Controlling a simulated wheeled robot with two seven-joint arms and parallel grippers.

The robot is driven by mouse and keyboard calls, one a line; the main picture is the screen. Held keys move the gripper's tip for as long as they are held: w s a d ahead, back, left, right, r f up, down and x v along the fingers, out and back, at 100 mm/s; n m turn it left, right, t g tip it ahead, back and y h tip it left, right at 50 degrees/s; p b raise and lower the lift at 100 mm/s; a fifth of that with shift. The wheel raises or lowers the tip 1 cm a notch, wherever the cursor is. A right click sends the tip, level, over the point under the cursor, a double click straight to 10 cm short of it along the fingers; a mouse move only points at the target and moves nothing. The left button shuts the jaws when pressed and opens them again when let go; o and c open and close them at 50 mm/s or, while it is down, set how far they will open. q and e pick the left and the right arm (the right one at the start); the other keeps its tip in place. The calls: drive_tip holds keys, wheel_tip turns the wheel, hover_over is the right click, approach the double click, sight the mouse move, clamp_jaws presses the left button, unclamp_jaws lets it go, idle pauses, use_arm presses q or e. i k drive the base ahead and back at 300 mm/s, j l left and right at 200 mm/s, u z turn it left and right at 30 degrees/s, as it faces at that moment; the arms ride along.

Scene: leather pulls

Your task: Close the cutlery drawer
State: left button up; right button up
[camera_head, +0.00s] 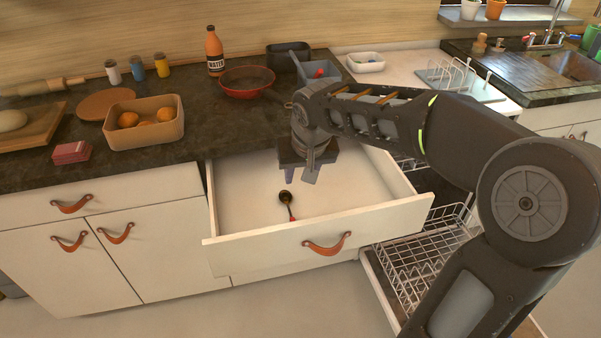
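The cutlery drawer (320,236) is pulled well out from under the dark counter. It is white inside, with a brown leather pull (327,244) on its front. A small spoon or ladle (287,203) with a dark bowl and a red handle end lies on its floor. My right gripper (303,175) points down over the drawer's inside, near its back. Its two fingers look apart with nothing seen between them. Whether it touches the drawer cannot be told. My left gripper is not in view.
A dish rack pulled out of a dishwasher (425,262) stands right of the drawer, under my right arm. A basket of oranges (145,122), a red pan (247,82), a bottle (214,52) and a grey caddy (318,70) stand on the counter. Closed cabinets (75,265) are at left.

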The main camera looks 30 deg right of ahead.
sight(364, 198)
drive_tip(key=z, duration=1.35)
